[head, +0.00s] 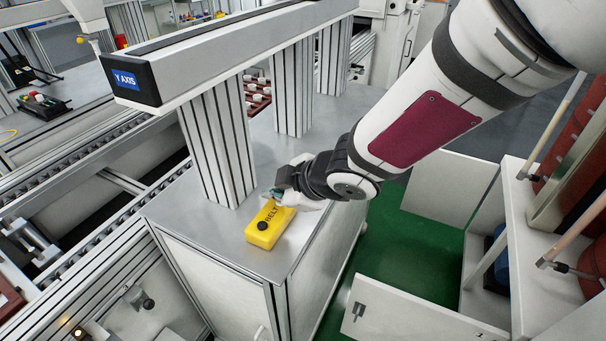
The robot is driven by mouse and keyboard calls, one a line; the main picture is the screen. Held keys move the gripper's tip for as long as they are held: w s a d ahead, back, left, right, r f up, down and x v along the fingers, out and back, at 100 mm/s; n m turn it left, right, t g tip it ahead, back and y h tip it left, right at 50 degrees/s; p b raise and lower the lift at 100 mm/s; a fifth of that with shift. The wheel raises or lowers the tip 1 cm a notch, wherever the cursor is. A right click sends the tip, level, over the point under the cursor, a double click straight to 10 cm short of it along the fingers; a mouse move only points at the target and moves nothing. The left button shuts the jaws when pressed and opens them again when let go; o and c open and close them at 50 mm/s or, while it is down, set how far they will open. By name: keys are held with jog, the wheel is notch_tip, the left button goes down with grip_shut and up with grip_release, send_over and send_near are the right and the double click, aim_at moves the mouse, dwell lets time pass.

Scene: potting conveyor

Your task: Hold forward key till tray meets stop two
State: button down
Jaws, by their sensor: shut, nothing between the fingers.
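A yellow control box (268,229) marked "BELT" lies on the grey metal cabinet top, with a round black button on its near-left part. My gripper (274,194) is shut and empty at the far end of the box, low over it. The fingers cover that end, so any key under them is hidden, and I cannot tell whether they touch it. A brown-red tray (253,97) with several white round pieces shows in part behind the grey posts. Which stop is stop two, and where the tray stands against it, cannot be told.
Grey posts carry a beam marked "Y AXIS" (128,79) close to the left of my gripper. A roller conveyor (95,190) runs along the left. Another brown-red piece (8,298) shows at the left edge. Open cabinet doors (410,318) stand over the green floor at right.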

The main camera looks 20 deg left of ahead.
aim_at(279, 204)
jog(key=shift+r, duration=0.1)
dwell(0.7)
jog(key=shift+r+p, duration=0.7)
jog(key=shift+p, duration=0.4)
notch_tip(279, 204, up, 5)
jog(key=p, duration=0.6)
jog(key=shift+p, duration=0.35)
